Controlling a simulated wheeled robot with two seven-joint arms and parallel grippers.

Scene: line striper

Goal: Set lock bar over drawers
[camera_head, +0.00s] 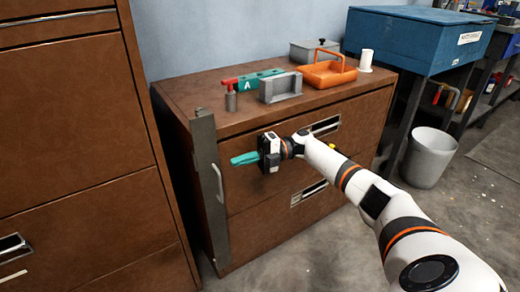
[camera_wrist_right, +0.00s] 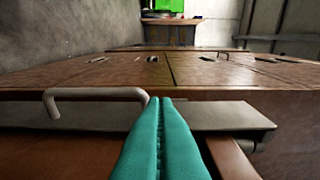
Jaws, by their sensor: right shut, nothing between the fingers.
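The lock bar (camera_head: 207,190) is a long grey metal strip standing upright along the left front edge of the low brown drawer cabinet (camera_head: 180,90). A curved handle (camera_head: 217,183) sticks out from its face. My right gripper (camera_head: 234,161) has teal fingers, closed together and empty, in front of the upper drawer. The fingertips point left toward the bar, just right of the handle. In the right wrist view the shut fingers (camera_wrist_right: 160,102) reach up to the grey bar (camera_wrist_right: 210,117), beside its handle (camera_wrist_right: 95,93). I cannot tell whether they touch it. My left gripper is out of view.
On the cabinet top are a red-handled tool (camera_head: 231,95), a green block (camera_head: 260,79), a grey block (camera_head: 281,87) and an orange basket (camera_head: 327,71). A tall brown cabinet (camera_head: 80,130) stands close on the left. A bin (camera_head: 430,157) stands at right.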

